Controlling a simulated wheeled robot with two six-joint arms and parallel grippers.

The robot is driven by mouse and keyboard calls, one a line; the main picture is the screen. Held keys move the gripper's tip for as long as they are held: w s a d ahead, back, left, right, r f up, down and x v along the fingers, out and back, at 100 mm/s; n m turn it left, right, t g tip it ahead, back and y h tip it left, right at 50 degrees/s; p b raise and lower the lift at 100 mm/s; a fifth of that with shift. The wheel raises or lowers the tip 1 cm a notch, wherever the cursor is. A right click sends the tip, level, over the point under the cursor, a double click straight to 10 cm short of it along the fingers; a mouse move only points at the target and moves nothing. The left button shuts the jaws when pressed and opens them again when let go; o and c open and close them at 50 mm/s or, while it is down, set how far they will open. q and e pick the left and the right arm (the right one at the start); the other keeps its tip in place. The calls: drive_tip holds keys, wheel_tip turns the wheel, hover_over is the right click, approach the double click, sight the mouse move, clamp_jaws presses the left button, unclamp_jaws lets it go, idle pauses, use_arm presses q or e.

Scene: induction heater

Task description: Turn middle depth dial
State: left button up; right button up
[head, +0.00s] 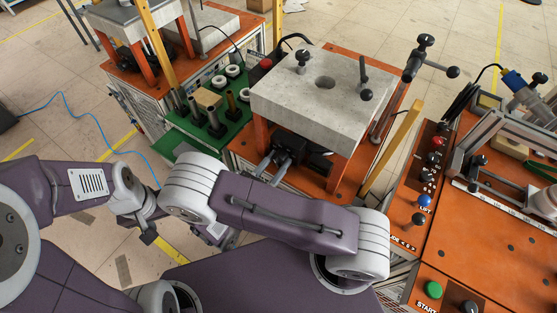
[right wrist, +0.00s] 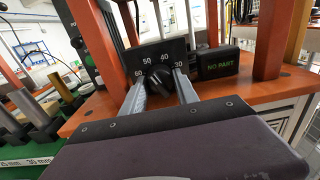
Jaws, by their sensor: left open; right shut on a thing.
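A black depth dial (right wrist: 158,79) sits on a dark plate (right wrist: 176,50) marked 60, 50, 40 and 30 in the right wrist view. My right gripper (right wrist: 160,88) is shut on the dial, one finger at each side. In the head view the right gripper (head: 273,162) reaches under the grey slab (head: 310,98) from the front; the dial's face is hidden there. My left gripper (head: 143,226) is open and empty, low at the left and away from the machine.
A black box reading NO PART (right wrist: 219,63) is right of the dial. Orange legs (right wrist: 267,40) flank the space under the slab. A green tray (head: 185,140) with cylinders stands left. An orange control panel (head: 412,195) with knobs and buttons is right.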

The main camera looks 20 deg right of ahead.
clamp_jaws()
drive_tip(key=n+p, duration=0.2)
drive_tip(key=p, duration=0.1)
drive_tip(key=shift+r+n, duration=0.3)
drive_tip(key=shift+n, duration=0.1)
drive_tip(key=shift+f+n+p, duration=0.1)
drive_tip(key=shift+n+p, duration=0.2)
drive_tip(key=shift+n, duration=0.5)
drive_tip(key=shift+d+f+n, duration=0.1)
drive_tip(key=shift+f+n, duration=0.05)
drive_tip(key=shift+n, duration=0.45)
drive_tip(key=shift+f, duration=0.1)
drive_tip(key=o, duration=0.9)
unclamp_jaws()
drive_tip(key=shift+c, duration=0.2)
